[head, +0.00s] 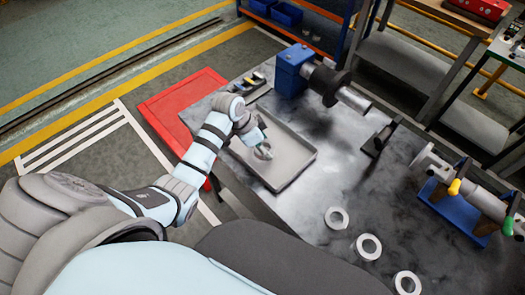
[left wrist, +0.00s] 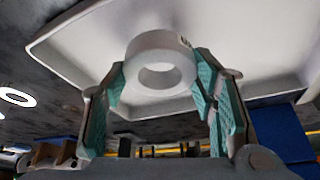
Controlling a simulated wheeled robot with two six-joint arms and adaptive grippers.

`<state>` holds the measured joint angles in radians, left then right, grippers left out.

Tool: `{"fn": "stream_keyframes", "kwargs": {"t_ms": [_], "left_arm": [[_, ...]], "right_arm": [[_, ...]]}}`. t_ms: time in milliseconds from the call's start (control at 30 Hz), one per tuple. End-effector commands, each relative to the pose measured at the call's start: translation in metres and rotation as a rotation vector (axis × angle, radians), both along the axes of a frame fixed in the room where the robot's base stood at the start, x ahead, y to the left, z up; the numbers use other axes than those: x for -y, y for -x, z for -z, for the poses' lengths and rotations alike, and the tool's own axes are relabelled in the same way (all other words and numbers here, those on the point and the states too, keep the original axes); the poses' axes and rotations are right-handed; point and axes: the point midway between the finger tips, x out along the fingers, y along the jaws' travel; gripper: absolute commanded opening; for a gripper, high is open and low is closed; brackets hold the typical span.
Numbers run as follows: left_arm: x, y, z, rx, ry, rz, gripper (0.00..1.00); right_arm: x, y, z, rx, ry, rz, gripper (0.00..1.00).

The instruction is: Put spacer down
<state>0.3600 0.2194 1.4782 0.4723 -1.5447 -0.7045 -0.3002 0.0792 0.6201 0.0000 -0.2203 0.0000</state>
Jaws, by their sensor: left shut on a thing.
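The spacer (left wrist: 160,48) is a pale grey ring with a round hole. My left gripper (left wrist: 163,85) has its green-padded fingers shut on it, one finger on each side. In the head view the spacer (head: 264,153) is at the gripper (head: 258,143), over the shallow grey tray (head: 292,172). The tray also fills the top of the left wrist view (left wrist: 85,62). I cannot tell whether the spacer touches the tray floor. My right gripper is not in view.
Several pale rings, one of them (head: 337,218) nearest the tray, lie along the table's front. A blue vise-like block with a shaft (head: 292,70) stands behind the tray. A black bracket (head: 380,139) and a blue stand (head: 453,212) are to the right. The table between is clear.

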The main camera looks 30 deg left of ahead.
Motion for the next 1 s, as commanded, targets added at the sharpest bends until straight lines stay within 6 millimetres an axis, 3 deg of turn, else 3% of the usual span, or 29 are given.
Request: {"fn": "stream_keyframes", "kwargs": {"t_ms": [33,133,467,500,600,1000], "left_arm": [[0.001,0.0,0.013,-0.003,0.002,-0.002,0.2],[0.001,0.0,0.027,-0.002,0.002,0.0,0.2],[0.001,0.0,0.03,0.0,0.002,-0.001,0.2],[0.001,0.0,0.029,-0.001,0.001,-0.001,0.58],[0.001,0.0,0.029,-0.001,0.001,-0.001,0.72],[-0.001,0.001,0.021,-0.001,0.0,-0.001,0.72]], "right_arm": [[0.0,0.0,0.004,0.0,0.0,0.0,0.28],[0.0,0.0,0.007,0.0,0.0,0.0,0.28],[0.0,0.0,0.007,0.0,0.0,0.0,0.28],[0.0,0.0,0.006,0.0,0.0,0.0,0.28],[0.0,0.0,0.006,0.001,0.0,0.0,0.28],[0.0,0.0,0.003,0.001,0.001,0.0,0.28]]}}
